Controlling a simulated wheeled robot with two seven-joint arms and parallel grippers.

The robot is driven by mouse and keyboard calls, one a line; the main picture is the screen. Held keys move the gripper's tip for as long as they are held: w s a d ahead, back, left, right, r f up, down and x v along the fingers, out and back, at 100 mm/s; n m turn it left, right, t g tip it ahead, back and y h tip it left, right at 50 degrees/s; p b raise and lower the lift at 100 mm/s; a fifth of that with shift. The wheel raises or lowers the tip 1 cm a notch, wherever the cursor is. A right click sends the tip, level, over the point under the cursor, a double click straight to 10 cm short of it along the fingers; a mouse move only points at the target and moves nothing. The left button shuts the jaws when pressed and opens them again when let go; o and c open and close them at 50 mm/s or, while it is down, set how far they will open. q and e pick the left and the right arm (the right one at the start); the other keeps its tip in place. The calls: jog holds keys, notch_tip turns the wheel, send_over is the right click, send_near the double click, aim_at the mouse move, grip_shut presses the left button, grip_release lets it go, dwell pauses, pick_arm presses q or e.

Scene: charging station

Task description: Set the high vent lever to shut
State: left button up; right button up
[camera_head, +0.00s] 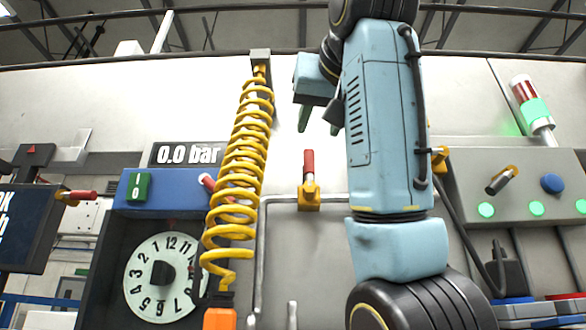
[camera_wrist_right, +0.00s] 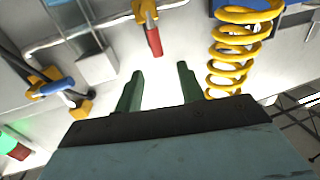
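A lever with a red handle (camera_head: 309,162) and a yellow base (camera_head: 309,197) is on the pale wall at the middle of the head view, its handle pointing up. No label shows that it is the high vent lever. In the right wrist view its red handle (camera_wrist_right: 154,40) lies beyond the fingertips, roughly in line with the gap. My right gripper (camera_head: 319,118) is above the handle in the head view. Its green fingers are apart and empty in the wrist view (camera_wrist_right: 159,78). My left gripper is not in view.
A yellow coiled hose (camera_head: 238,150) hangs left of the lever. Further left are a dial (camera_head: 160,277), a "0.0 bar" display (camera_head: 188,155) and another red-handled lever (camera_head: 80,195). A panel with green lights (camera_head: 486,210) is right. A blue-handled lever (camera_wrist_right: 55,87) shows in the wrist view.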

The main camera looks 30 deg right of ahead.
aim_at(310, 152)
jog(key=p+x, duration=0.1)
jog(key=x, duration=0.1)
jog(key=p+x, duration=0.1)
jog(key=x, duration=0.1)
jog(key=p+x, duration=0.1)
jog(key=x, duration=0.1)
jog(key=shift+w+d+r+p, duration=0.15)
jog(key=shift+w+d+p, duration=0.15)
jog(key=shift+d, duration=0.1)
jog(key=p+x, duration=0.1)
jog(key=x, duration=0.2)
jog(key=shift+d, duration=0.15)
jog(key=shift+w+d+p, duration=0.2)
jog(key=shift+w+p, duration=0.15)
jog(key=shift+w, duration=0.4)
jog(key=shift+c, duration=0.8)
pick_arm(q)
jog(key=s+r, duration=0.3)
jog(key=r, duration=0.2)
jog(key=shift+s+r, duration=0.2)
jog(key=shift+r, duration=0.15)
pick_arm(e)
grip_shut()
